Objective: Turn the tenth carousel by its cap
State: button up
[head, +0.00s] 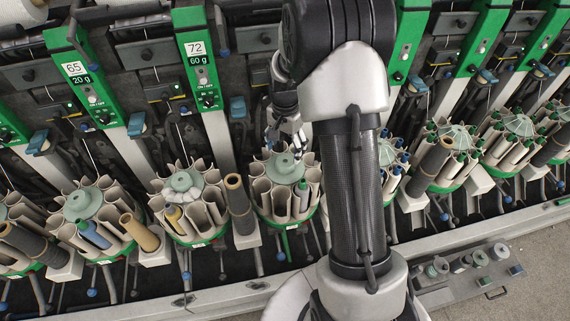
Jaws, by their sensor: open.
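A row of round carousels with beige pockets runs along the machine. The carousel (261,199) under my gripper has a pale green cap (284,166) at its centre. My gripper (287,147) is open, pointing down just behind and above this cap. Whether the fingers touch the cap cannot be told. A green-topped bobbin (302,190) stands in one front pocket of this carousel. My forearm hides the area to its right, including much of the neighbouring carousel. No numbering shows on the carousels, so I cannot tell which is tenth.
A brown tube (238,200) stands close to the left of the carousel under my gripper. Green machine posts (196,60) rise behind. Loose spools (460,263) lie front right.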

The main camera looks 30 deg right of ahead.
aim_at(285, 161)
notch_tip(285, 161, down, 7)
jog(key=shift+b, duration=0.8)
jog(key=shift+c, duration=0.5)
jog(key=c, duration=1.4)
jog(key=shift+n, duration=0.4)
